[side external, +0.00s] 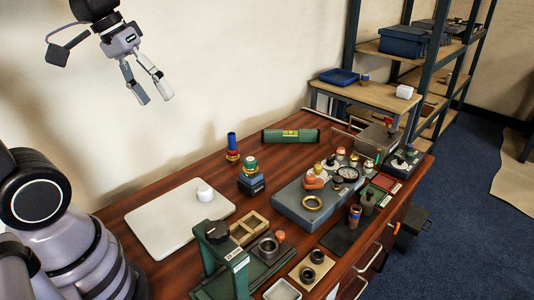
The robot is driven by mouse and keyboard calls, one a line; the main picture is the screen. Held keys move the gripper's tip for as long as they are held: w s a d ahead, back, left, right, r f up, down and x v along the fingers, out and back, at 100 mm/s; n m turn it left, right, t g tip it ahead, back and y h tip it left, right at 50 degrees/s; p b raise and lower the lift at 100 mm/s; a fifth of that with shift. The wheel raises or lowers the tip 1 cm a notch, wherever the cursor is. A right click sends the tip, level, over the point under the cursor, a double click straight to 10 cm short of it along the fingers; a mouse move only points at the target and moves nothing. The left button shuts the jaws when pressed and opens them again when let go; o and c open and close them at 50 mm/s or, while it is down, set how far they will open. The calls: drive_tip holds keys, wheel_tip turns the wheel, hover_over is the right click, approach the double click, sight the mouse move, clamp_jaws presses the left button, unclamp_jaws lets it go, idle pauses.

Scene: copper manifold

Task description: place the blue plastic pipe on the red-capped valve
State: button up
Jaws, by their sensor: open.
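A blue upright cylinder (232,140), which looks like the blue plastic pipe, stands at the back middle of the table. Directly below it is a small red and yellow piece (233,156), which may be the red-capped valve. The pipe looks seated on it, but contact is too small to confirm.
A green-topped fitting sits on a dark blue block (251,185) beside the pipe. A white board (160,225) lies at left with a small white piece. A green level (290,135) lies at the back. A grey manifold block (290,203) and a green press (215,262) crowd the front and right.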

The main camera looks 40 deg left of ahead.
drive_tip(key=s+a+m+t+y, duration=0.1)
drive_tip(key=s+m+t+y, duration=0.1)
drive_tip(key=s+m, duration=0.2)
drive_tip(key=shift+s+a+r, duration=0.3)
drive_tip(key=shift+s+r, duration=0.05)
drive_tip(key=shift+s, duration=0.6)
idle(0.4)
